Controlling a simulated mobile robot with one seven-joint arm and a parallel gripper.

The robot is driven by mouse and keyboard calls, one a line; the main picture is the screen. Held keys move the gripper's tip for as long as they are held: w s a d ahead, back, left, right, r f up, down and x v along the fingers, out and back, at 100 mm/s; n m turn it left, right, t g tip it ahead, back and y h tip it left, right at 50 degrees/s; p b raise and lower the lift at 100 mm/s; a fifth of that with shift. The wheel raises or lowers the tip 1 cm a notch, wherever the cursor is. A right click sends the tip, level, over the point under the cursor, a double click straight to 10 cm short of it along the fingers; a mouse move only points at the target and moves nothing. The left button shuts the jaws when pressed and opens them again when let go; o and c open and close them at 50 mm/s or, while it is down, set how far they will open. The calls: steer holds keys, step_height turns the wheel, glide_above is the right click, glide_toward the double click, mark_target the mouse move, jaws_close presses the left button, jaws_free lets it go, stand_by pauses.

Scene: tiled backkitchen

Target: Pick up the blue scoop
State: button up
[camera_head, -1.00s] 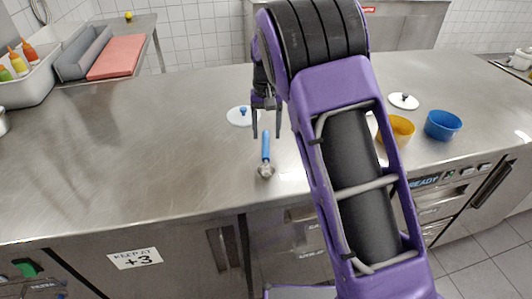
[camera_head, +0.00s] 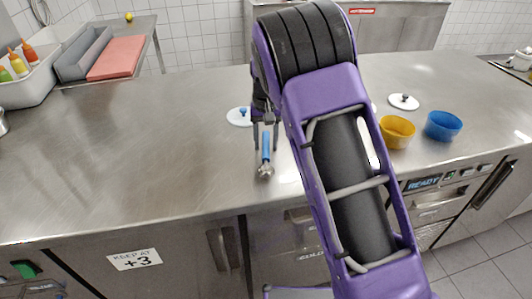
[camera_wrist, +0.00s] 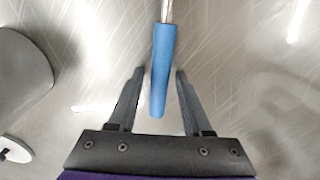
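The blue scoop (camera_head: 266,148) lies on the steel counter, its blue handle pointing away from me and its metal bowl toward the front edge. In the wrist view its blue handle (camera_wrist: 162,70) runs between the two fingers, and its metal shaft leaves the top of the picture. My gripper (camera_head: 266,146) is over the handle, one finger on each side. In the wrist view my gripper (camera_wrist: 158,75) is open, with a gap between each finger and the handle. I cannot tell the exact height of the fingers above the counter.
A yellow bowl (camera_head: 397,132), a blue bowl (camera_head: 443,125) and another white lid (camera_head: 404,102) are at the right. The counter's left part (camera_head: 110,150) is clear.

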jaws_close()
steer(key=shift+r, duration=0.1)
